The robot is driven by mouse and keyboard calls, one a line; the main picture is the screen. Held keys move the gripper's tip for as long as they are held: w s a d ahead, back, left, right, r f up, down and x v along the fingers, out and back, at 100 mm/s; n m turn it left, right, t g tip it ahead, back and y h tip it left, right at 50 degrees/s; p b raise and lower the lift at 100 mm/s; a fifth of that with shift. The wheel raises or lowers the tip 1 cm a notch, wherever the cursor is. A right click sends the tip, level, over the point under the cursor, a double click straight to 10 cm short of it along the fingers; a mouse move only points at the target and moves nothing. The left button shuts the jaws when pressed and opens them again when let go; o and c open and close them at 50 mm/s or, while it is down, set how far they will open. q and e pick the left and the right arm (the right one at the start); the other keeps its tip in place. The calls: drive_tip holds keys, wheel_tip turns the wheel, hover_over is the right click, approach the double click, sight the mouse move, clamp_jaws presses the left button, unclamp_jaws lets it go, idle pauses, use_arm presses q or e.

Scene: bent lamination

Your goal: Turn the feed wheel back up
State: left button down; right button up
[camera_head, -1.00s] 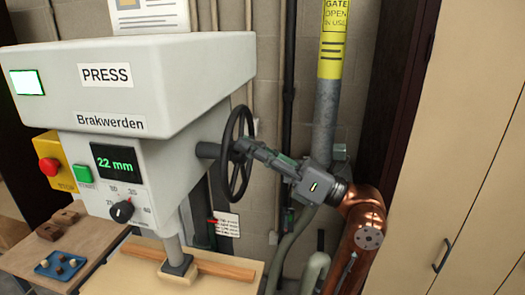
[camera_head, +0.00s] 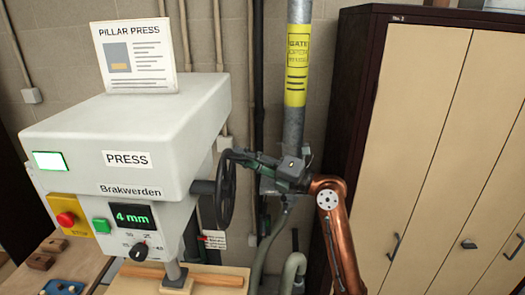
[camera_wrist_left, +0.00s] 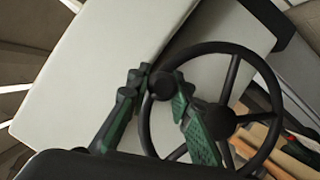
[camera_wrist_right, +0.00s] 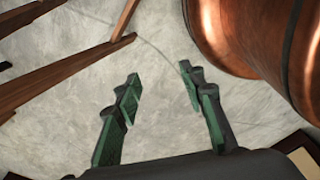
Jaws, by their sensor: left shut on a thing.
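The black feed wheel (camera_head: 226,192) stands on the right side of the pale press (camera_head: 120,130); it also shows in the left wrist view (camera_wrist_left: 219,122). My left gripper (camera_head: 241,157) is at the top of the wheel in the head view. In the left wrist view its green fingers (camera_wrist_left: 160,90) are shut on the wheel's round black handle knob (camera_wrist_left: 162,86). The green display (camera_head: 130,215) reads 4 mm. The press foot (camera_head: 176,275) is down at the wooden strip (camera_head: 215,279). My right gripper (camera_wrist_right: 158,78) is open and empty above a grey floor, outside the head view.
A red stop button (camera_head: 66,219) and a green button (camera_head: 101,226) are on the press front. A grey pipe with a yellow label (camera_head: 298,65) rises behind my left arm. A beige cabinet (camera_head: 420,110) stands to the right.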

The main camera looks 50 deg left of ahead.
use_arm(q)
drive_tip(key=shift+w+a+r+m, duration=0.2)
drive_tip(key=shift+a+m, duration=0.1)
drive_tip(key=shift+m, duration=0.1)
drive_tip(key=shift+w+a+p, duration=0.15)
drive_tip(key=shift+p, duration=0.15)
drive_tip(key=shift+w+a+f, duration=0.15)
drive_tip(key=shift+w+a, duration=0.2)
drive_tip(key=shift+w, duration=0.05)
drive_tip(key=c, duration=1.7)
unclamp_jaws()
drive_tip(key=shift+f, duration=0.15)
drive_tip(key=shift+c, duration=0.2)
drive_tip(key=v, duration=1.2)
